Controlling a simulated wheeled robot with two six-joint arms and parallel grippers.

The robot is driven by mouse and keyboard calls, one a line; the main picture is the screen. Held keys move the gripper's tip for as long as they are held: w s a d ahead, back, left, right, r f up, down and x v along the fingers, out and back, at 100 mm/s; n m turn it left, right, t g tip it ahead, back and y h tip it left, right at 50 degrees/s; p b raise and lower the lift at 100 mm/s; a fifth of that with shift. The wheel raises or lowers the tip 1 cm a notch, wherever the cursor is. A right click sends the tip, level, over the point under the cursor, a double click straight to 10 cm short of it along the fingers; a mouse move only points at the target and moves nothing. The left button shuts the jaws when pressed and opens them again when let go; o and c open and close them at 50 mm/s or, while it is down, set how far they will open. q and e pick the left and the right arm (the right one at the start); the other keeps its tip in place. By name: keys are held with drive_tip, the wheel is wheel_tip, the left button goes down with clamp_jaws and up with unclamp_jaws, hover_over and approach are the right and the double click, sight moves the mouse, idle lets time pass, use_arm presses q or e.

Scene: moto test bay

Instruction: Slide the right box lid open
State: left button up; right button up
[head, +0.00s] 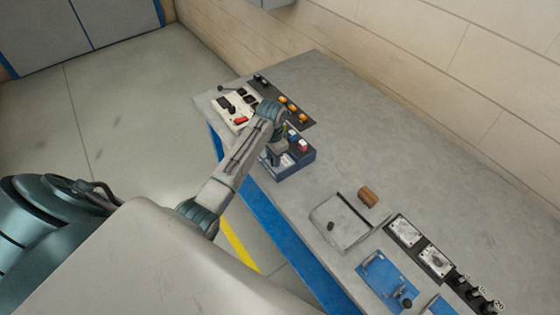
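A grey square box (352,231) with a flat lid (334,212) sits on the bench right of the middle. A small dark knob (330,226) stands on its lid. I cannot tell any gap at the lid's edge. A dark blue box (298,168) with small colored parts is farther left. My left arm reaches over the bench, and my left gripper (282,145) is over the dark blue box, well left of the grey box. Its fingers are too small and partly hidden behind my wrist to tell open or shut. My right gripper is out of view.
A brown ribbed block (368,196) lies just behind the grey box. A blue plate with a black knob (385,278) and a dark panel (420,248) are at the right. A white switch panel (233,110) is at the far left end. The bench's back middle (390,140) is clear.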

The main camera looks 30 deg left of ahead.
sight(290, 157)
use_arm(q)
drive_tip(key=c, duration=0.4)
drive_tip(key=shift+w, duration=0.15)
drive_tip(key=shift+c, duration=0.2)
drive_tip(key=shift+w+d, duration=0.25)
drive_tip(key=shift+w, duration=0.3)
drive_tip(key=shift+w+d, duration=0.25)
drive_tip(key=shift+w, duration=0.3)
drive_tip(key=shift+w+d+b, duration=0.25)
drive_tip(key=shift+w, duration=0.4)
drive_tip(key=shift+w+d+b, duration=0.25)
drive_tip(key=shift+w+d, duration=0.05)
drive_tip(key=shift+w, duration=0.3)
drive_tip(key=shift+w+d+b, duration=0.25)
drive_tip(key=shift+w, duration=0.4)
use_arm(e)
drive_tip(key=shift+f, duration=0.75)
use_arm(q)
drive_tip(key=o, duration=0.7)
drive_tip(key=shift+c, duration=0.2)
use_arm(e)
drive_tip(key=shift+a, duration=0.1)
